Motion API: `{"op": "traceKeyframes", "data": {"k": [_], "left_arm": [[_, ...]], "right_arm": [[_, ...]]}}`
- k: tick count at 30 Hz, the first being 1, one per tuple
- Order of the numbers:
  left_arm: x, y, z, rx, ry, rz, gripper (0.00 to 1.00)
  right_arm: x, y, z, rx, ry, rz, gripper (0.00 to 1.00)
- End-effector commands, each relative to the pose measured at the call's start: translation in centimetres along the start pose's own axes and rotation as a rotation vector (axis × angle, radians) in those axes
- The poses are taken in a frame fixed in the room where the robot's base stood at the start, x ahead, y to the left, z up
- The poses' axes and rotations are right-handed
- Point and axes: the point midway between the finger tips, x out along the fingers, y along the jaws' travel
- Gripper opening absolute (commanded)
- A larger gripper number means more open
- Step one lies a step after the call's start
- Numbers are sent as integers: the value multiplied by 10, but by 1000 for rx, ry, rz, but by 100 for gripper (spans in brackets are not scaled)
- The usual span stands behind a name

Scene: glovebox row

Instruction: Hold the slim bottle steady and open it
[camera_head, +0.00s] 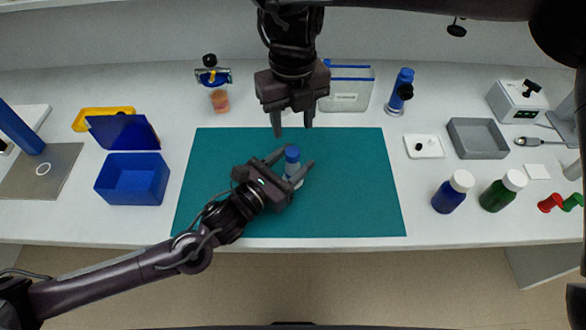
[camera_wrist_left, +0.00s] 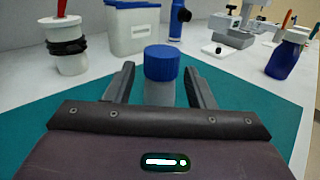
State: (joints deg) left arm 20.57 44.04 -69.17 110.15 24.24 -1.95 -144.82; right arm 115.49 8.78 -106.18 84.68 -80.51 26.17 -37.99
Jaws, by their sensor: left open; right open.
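The slim bottle (camera_head: 292,165) stands upright on the teal mat (camera_head: 350,200), with its blue cap on. In the left wrist view its blue cap (camera_wrist_left: 162,63) and the upper part of its pale body show, while its lower part is hidden by my gripper. My left gripper (camera_head: 294,160) is open, with one finger on either side of the bottle's body below the cap; I cannot tell whether either finger touches it. My right gripper (camera_head: 293,132) is open and empty, pointing down over the mat's back edge, behind the bottle in the picture.
A blue open box (camera_head: 132,180) stands left of the mat. A blue bottle (camera_head: 453,192) and a green bottle (camera_head: 503,190) with white caps stand to the right, near a grey tray (camera_head: 478,138). A clear container (camera_head: 346,90) stands at the back. The mat's right half is clear.

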Motion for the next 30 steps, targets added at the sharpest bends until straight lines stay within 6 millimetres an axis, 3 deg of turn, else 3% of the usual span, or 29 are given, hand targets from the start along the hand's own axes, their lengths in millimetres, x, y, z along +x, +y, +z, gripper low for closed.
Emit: {"op": "traceKeyframes", "data": {"k": [8, 19, 26, 30], "left_arm": [[1, 0, 0, 0, 1, -1, 49], [1, 0, 0, 0, 0, 0, 1], [1, 0, 0, 0, 0, 0, 0], [1, 0, 0, 0, 0, 0, 0]], "right_arm": [[0, 0, 0, 0, 0, 0, 45], [0, 0, 0, 0, 0, 0, 45], [0, 0, 0, 10, 0, 0, 45], [0, 0, 0, 109, 0, 0, 45]]}}
